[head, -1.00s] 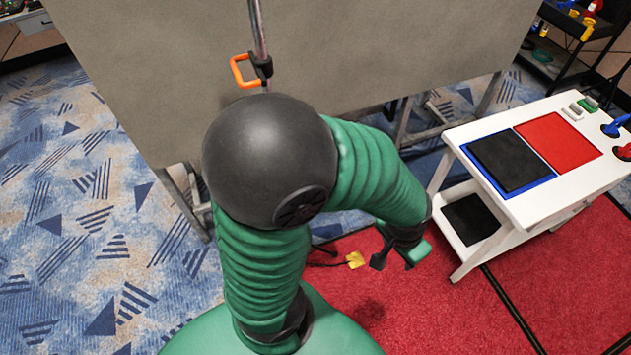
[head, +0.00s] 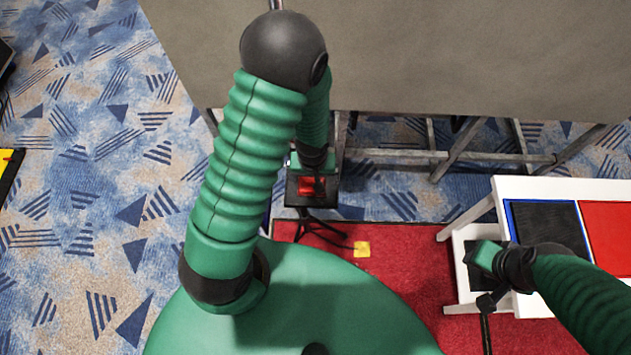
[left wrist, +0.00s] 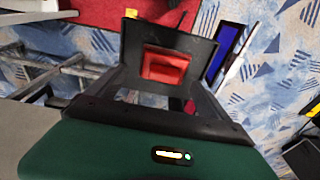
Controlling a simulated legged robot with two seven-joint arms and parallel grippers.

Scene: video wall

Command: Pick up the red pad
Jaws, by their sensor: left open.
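A small red block (head: 309,186), which looks like the red pad, sits on a square black stand top (head: 297,200) below the grey panel. In the left wrist view the red pad (left wrist: 166,66) lies on the black stand top (left wrist: 135,42), ahead of my jaws. My left gripper (head: 312,172) is open, over or right beside the pad; part of the pad is hidden by it in the head view. I cannot tell whether they touch. My right gripper (head: 482,280) is over the white table's left side, its jaw state unclear.
A white table (head: 520,188) at right carries a black square (head: 545,225) in a blue frame and a flat red square (head: 610,230). A big grey panel (head: 430,60) stands behind on metal legs. A yellow piece (head: 362,249) lies on the red mat (head: 400,290).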

